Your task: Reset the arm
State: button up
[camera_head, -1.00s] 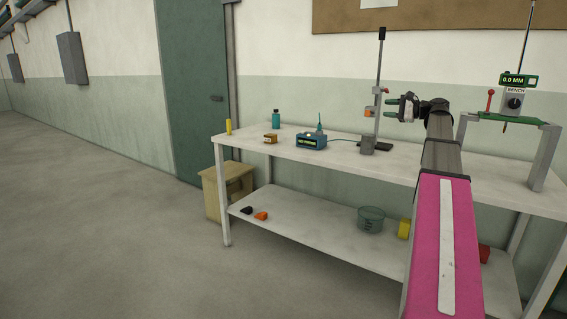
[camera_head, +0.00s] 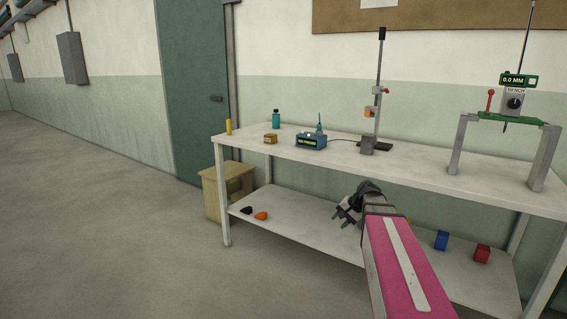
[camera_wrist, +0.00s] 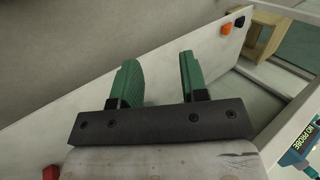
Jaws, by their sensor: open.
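My gripper (camera_head: 341,216) is in front of the bench, at about the height between the tabletop and the lower shelf. Its two green fingers also show in the wrist view (camera_wrist: 157,82), apart with nothing between them. My pink arm reaches in from the lower right of the head view and covers part of the lower shelf. The glass beaker seen earlier on that shelf is hidden behind my arm and gripper.
The white bench (camera_head: 420,172) carries a blue meter (camera_head: 311,142), a clamp stand (camera_head: 379,95), a teal bottle (camera_head: 276,119) and a green gauge frame (camera_head: 510,118). Blue (camera_head: 441,240) and red (camera_head: 482,253) blocks sit on the lower shelf (camera_head: 300,235). Floor to the left is clear.

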jog(key=s+a+f+n+g+h, duration=0.3)
jog(key=s+f+n+h, duration=0.2)
jog(key=s+f, duration=0.9)
jog(key=s+n, duration=0.1)
jog(key=s, duration=0.1)
jog(key=shift+s+a+f+h, duration=0.2)
jog(key=shift+s+a+h, duration=0.1)
jog(key=shift+a+h, duration=0.1)
